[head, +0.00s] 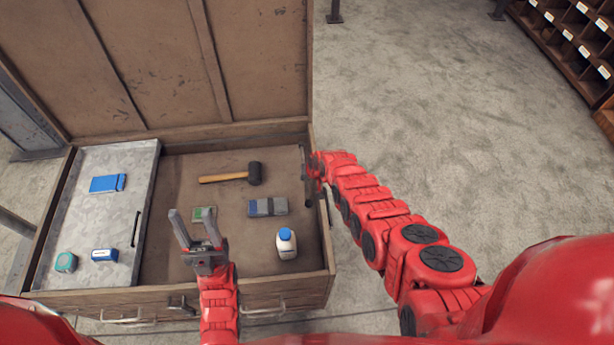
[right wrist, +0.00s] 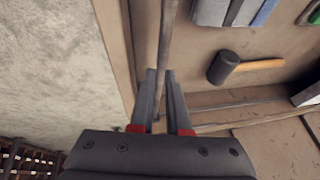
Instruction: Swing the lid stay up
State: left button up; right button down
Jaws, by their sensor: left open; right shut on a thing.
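The lid stay (right wrist: 167,35) is a thin grey bar. In the right wrist view it runs along the chest's side wall and down between the fingers of my right gripper (right wrist: 161,75), which is shut on it. In the head view my right gripper (head: 307,178) is at the chest's right wall, and the arm hides much of the stay. The chest's brown panelled lid (head: 150,65) stands raised at the back. My left gripper (head: 191,214) is open and empty above the front middle of the chest.
Inside the chest are a hammer (head: 230,175), a white bottle with a blue cap (head: 286,245) and a grey-blue block (head: 267,207). A metal tray (head: 100,219) on the left carries several small items.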

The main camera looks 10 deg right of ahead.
dwell(0.8)
jog(key=r+g+b, duration=0.1)
jog(key=b, duration=0.4)
jog(key=w+r+g+b, duration=0.1)
jog(key=r+b, duration=0.1)
jog(key=b, duration=0.4)
jog(key=w+r+g+b, duration=0.1)
jog(key=g+b, duration=0.1)
jog(key=b, duration=0.4)
jog(key=shift+w+r, duration=0.25)
jog(key=shift+r, duration=0.15)
jog(key=shift+r+b, duration=0.25)
jog(key=shift+b, duration=0.1)
jog(key=shift+r, duration=0.25)
